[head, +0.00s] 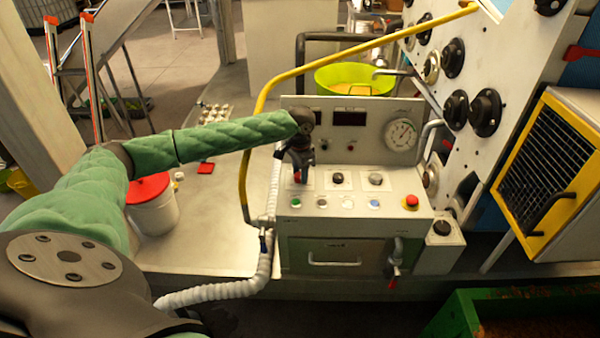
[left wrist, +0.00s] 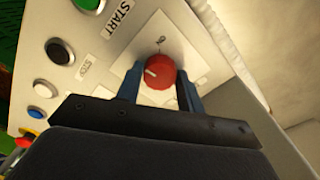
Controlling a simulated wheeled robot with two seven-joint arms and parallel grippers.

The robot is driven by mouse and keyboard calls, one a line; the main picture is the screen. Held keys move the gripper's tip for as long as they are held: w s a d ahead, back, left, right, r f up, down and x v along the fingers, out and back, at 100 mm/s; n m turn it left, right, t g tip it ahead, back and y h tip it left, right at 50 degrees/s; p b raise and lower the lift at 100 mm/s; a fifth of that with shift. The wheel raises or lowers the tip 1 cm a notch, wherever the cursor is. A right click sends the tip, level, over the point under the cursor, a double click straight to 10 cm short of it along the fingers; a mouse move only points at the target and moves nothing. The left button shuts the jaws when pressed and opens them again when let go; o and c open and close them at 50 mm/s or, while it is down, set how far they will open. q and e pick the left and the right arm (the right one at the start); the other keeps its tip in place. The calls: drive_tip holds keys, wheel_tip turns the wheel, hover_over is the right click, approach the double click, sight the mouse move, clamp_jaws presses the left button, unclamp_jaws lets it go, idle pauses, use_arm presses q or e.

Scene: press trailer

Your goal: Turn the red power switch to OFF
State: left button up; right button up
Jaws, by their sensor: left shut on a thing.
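The red power switch (left wrist: 160,72) is a round knob with a white pointer mark, on the sloped control panel. In the left wrist view it sits between the two fingers of my left gripper (left wrist: 160,88), which is shut on it. In the head view my left gripper (head: 299,172) reaches down onto the left end of the panel's upper row, and only a bit of the red switch (head: 297,178) shows beneath it. My right gripper is not in the head view.
The control box (head: 420,208) also carries two dark knobs, several coloured push buttons and a red emergency button (head: 411,201). A gauge (head: 401,134) stands on its back plate. A yellow rail (head: 247,170) and a ribbed white hose (head: 262,275) run close to its left side.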

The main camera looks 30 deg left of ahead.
use_arm(q)
drive_tip(key=n, duration=0.3)
drive_tip(key=shift+w+r+n, duration=0.1)
drive_tip(key=shift+r+n, duration=0.1)
drive_tip(key=shift+n, duration=0.1)
drive_tip(key=shift+a+n, duration=0.1)
drive_tip(key=shift+n, duration=1.7)
drive_tip(key=o, duration=1)
drive_tip(key=shift+f, duration=0.1)
